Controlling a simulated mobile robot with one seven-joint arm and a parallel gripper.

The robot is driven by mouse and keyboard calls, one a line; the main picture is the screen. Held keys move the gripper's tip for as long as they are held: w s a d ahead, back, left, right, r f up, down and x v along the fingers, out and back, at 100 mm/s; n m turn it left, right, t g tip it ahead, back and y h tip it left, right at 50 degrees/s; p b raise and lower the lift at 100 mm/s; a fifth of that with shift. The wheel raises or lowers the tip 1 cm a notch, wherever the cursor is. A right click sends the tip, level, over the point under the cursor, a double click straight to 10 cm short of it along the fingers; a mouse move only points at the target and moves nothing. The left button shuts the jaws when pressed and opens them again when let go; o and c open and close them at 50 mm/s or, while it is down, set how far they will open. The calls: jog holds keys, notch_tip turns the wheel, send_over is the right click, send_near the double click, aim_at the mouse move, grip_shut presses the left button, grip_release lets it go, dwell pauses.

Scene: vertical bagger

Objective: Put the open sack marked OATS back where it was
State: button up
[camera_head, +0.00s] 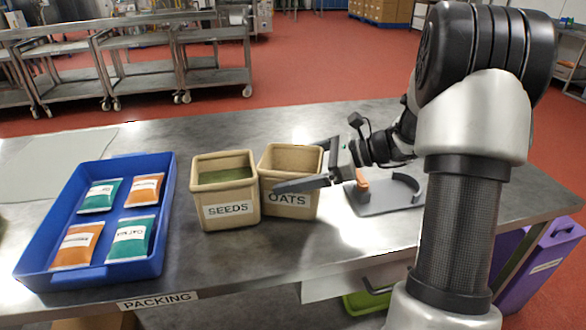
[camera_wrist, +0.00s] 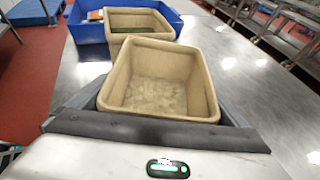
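The open sack marked OATS (camera_head: 291,207) is a beige, square-mouthed sack, upright on or just above the metal table; I cannot tell which. It is close to the right of the sack marked SEEDS (camera_head: 224,213). My gripper (camera_head: 300,166) reaches in from the right, with one finger across the sack's front face and the other behind it. In the wrist view the OATS sack (camera_wrist: 163,85) fills the space between my fingers (camera_wrist: 163,112), which lie close against its sides below the rim. Pale contents show inside it. The fingers' contact faces are hidden.
A blue tray (camera_head: 38,270) with several teal and orange packets stands at the left. A grey stand (camera_head: 385,204) with an orange part is to the right, partly behind my arm. A PACKING label (camera_head: 158,301) marks the table's front edge. Bare table lies in front of the sacks.

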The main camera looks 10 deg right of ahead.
jog(key=shift+r, duration=0.1)
jog(key=p+v, duration=0.2)
jog(key=v, duration=1)
